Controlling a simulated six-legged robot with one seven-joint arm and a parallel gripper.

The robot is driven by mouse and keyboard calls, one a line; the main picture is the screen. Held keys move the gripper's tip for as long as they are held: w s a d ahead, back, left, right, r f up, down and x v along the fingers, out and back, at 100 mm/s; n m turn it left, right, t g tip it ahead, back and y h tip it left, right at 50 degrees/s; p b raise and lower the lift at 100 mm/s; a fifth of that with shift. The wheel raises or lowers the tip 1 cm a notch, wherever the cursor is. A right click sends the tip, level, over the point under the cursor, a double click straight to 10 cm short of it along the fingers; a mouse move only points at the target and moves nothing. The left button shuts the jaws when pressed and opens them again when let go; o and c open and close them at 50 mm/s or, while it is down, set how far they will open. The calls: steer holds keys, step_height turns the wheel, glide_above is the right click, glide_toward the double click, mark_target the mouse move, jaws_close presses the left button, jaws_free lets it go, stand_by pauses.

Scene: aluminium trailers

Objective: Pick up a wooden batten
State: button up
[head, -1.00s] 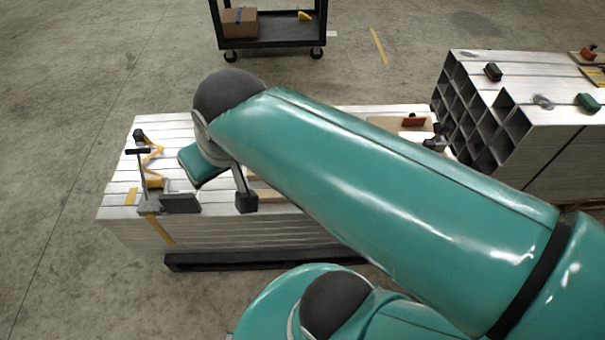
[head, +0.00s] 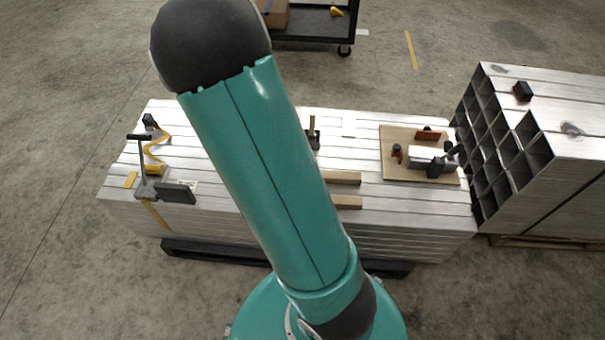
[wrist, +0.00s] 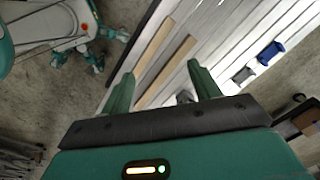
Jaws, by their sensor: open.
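Two wooden battens lie side by side on the stack of aluminium profiles (head: 420,215). In the head view the far batten (head: 342,177) and the near batten (head: 347,202) show only their right ends; my arm hides the rest. In the wrist view both battens, one (wrist: 153,48) and the other (wrist: 168,70), lie below and beyond my gripper (wrist: 161,78). My gripper is open and empty, with its two green fingers apart and the battens showing between them. It is above the stack and not touching them. The gripper is not visible in the head view.
A tensioning tool (head: 165,187) with a yellow strap stands on the stack's left end. A board (head: 395,170) with tools lies on its right end. Another profile stack (head: 560,120) stands right; a cart (head: 325,25) is behind.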

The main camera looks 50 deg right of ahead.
steer(key=s+d+f+m+g+h, duration=0.1)
steer(key=d+f+m, duration=0.2)
steer(key=d+f, duration=0.3)
steer(key=s+d+f+m+g+h, duration=0.1)
steer(key=d+f+m, duration=0.2)
steer(key=f, duration=1.2)
steer(key=s+d+f+m+g+h, duration=0.1)
steer(key=d+f+m+g, duration=0.1)
steer(key=d+f, duration=0.7)
steer(key=shift+d+f+m, duration=0.4)
steer(key=shift+f+m, duration=0.45)
steer(key=shift+m, duration=0.05)
steer(key=shift+h, duration=0.3)
steer(key=shift+x, duration=3.05)
steer(key=shift+w, duration=0.1)
steer(key=c, duration=1.3)
steer(key=shift+r, duration=0.2)
